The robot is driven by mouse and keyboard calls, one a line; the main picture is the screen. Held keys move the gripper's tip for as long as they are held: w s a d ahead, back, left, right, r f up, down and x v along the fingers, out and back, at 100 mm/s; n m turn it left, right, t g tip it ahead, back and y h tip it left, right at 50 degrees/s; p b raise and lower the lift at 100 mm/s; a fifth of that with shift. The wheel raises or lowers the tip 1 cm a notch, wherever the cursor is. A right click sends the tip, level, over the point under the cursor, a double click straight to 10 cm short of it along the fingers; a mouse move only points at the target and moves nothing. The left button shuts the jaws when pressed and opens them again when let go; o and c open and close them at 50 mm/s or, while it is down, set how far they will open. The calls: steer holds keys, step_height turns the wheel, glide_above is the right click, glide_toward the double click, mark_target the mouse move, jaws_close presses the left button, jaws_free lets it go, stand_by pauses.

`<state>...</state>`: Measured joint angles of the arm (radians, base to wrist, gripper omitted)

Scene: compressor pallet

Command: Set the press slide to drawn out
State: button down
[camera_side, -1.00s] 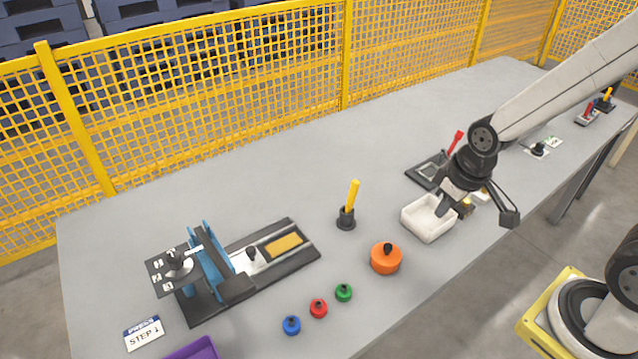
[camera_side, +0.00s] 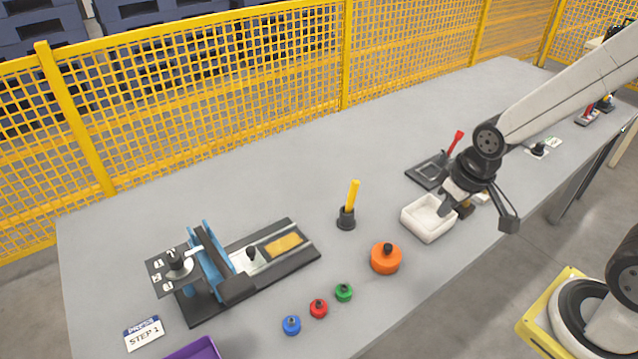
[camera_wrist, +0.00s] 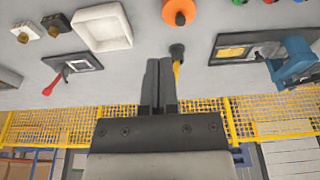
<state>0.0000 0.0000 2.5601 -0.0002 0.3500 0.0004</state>
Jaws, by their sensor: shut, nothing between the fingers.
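The press (camera_side: 213,262) stands at the left of the table, a blue frame on a long black base; it also shows at the right of the wrist view (camera_wrist: 292,62). The press slide (camera_side: 247,262) is a pale plate with a black knob, sitting close against the right side of the blue frame. A yellow patch (camera_side: 285,244) shows on the base's right end, beyond the slide. My gripper (camera_side: 446,207) is far right of the press, by the white tray, apart from the slide. In the wrist view its fingers (camera_wrist: 160,64) are together and empty.
A white tray (camera_side: 412,222), an orange round part (camera_side: 385,260) and a yellow-handled lever (camera_side: 352,195) stand between gripper and press. Blue (camera_side: 291,325), red (camera_side: 318,307) and green (camera_side: 343,292) knobs lie in front. A yellow fence (camera_side: 220,85) runs behind; the table's back is clear.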

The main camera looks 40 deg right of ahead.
stand_by(0.3)
steer(key=c, duration=0.7)
jaws_free()
steer(key=shift+w, duration=0.1)
steer(key=shift+o, duration=1.4)
steer(key=shift+w+a, duration=0.15)
steer(key=shift+w, duration=0.1)
steer(key=n+y, duration=0.3)
steer(key=n, duration=0.6)
glide_toward(251, 249)
steer(key=f, duration=0.1)
steer(key=shift+a+f+t, duration=0.2)
steer(key=shift+t, duration=0.1)
steer(key=shift+f, duration=0.1)
steer(key=shift+x, duration=3.8)
